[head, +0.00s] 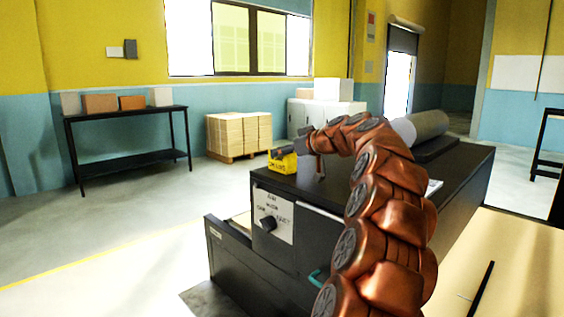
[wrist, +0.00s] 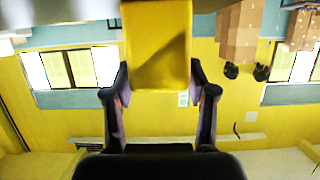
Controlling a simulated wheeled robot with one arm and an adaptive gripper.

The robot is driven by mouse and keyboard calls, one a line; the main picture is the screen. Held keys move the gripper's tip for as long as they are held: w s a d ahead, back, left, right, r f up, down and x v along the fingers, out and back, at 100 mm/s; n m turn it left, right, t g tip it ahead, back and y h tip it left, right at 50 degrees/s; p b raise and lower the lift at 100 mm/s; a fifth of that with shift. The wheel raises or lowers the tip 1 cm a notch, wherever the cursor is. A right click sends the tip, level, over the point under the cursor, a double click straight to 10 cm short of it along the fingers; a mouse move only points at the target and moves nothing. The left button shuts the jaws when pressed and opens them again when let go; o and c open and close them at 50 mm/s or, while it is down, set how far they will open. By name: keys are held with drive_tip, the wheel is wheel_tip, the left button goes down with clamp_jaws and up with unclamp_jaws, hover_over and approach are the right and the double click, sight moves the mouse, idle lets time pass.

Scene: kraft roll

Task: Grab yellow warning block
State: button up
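The yellow warning block (head: 283,161) with dark lettering is at the far left corner of the black cabinet's top in the head view. In the wrist view, which is upside down, the yellow block (wrist: 157,45) fills the upper middle. My gripper (wrist: 158,80) has one finger against each side of the block, and appears shut on it. In the head view my gripper (head: 297,146) reaches the block from its right, low over the cabinet top. The block's underside is hidden, so I cannot tell whether it rests on the cabinet or is slightly raised.
The black cabinet (head: 250,256) carries a grey roll (head: 428,124) at its far right. A black shelf table (head: 128,117) with several boxes stands at the left wall. A pallet of stacked boxes (head: 238,134) is behind the cabinet. The floor at left is clear.

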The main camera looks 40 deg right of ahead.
drive_tip(key=c, duration=0.8)
drive_tip(key=shift+r, duration=0.1)
drive_tip(key=shift+r+b, duration=0.65)
drive_tip(key=shift+r, duration=1)
drive_tip(key=s+a+b, duration=0.1)
drive_tip(key=s+a, duration=0.1)
drive_tip(key=s, duration=0.2)
drive_tip(key=s+a+r+b, duration=0.1)
drive_tip(key=s+a+b, duration=0.1)
drive_tip(key=s, duration=0.3)
drive_tip(key=s+a+b, duration=0.2)
drive_tip(key=s+a, duration=0.1)
drive_tip(key=s, duration=0.2)
drive_tip(key=shift+s+a+r, duration=0.1)
drive_tip(key=shift+a+r, duration=0.1)
drive_tip(key=shift+r, duration=0.1)
